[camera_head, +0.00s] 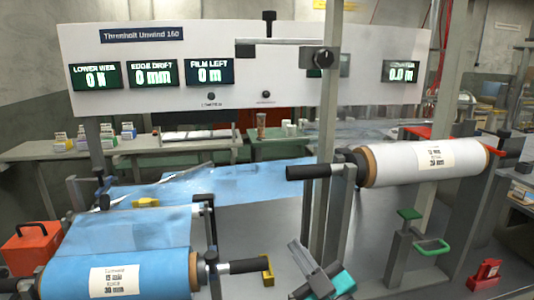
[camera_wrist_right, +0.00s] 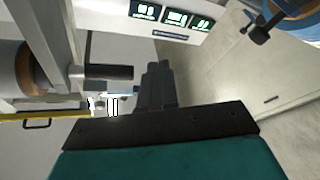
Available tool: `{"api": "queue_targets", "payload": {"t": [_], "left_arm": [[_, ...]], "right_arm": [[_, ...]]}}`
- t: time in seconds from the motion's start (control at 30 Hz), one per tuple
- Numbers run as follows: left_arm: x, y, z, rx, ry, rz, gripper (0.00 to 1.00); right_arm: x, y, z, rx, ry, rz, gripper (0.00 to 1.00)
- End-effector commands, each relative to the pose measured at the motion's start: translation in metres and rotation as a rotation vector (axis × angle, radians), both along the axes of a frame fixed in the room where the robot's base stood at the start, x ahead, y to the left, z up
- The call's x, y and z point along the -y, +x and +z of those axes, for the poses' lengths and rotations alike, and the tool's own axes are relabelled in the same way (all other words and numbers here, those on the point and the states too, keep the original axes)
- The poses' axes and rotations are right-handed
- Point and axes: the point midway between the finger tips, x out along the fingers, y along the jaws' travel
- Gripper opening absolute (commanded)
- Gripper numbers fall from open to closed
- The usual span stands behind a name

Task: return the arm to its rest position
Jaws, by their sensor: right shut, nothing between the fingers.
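My right gripper (camera_head: 300,250) shows at the bottom of the head view, right of centre, with a teal part on its wrist. Its fingers point up and to the left, shut and empty, in front of the grey upright post. In the right wrist view the dark fingers (camera_wrist_right: 157,66) stand close together at the middle, with nothing between them. They look clear of the things around them, though their exact gap to the post cannot be told. My left gripper is not in view.
A blue film roll (camera_head: 130,278) lies at lower left, a white roll (camera_head: 420,162) at right. Black-gripped handles (camera_head: 308,172) (camera_head: 243,267) project near my right arm. A yellow block (camera_head: 267,270), green clamp (camera_head: 432,246) and red tool (camera_head: 485,274) are nearby. The display panel (camera_head: 250,75) stands behind.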

Motion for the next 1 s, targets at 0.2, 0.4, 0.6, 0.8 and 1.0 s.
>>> {"api": "queue_targets", "payload": {"t": [0.2,0.4,0.6,0.8,1.0], "left_arm": [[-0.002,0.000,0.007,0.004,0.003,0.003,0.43],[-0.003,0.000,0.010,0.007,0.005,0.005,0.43],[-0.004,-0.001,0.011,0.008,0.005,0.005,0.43],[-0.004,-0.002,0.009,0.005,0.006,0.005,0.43],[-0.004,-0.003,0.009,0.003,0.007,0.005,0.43]], "right_arm": [[0.060,-0.062,-0.125,-0.457,0.113,-0.184,0.00],[0.098,-0.146,-0.210,-0.817,0.166,-0.305,0.00],[0.113,-0.197,-0.245,-0.999,0.187,-0.355,0.00],[0.115,-0.205,-0.250,-1.024,0.189,-0.362,0.00],[0.115,-0.204,-0.250,-1.022,0.189,-0.361,0.00]]}}
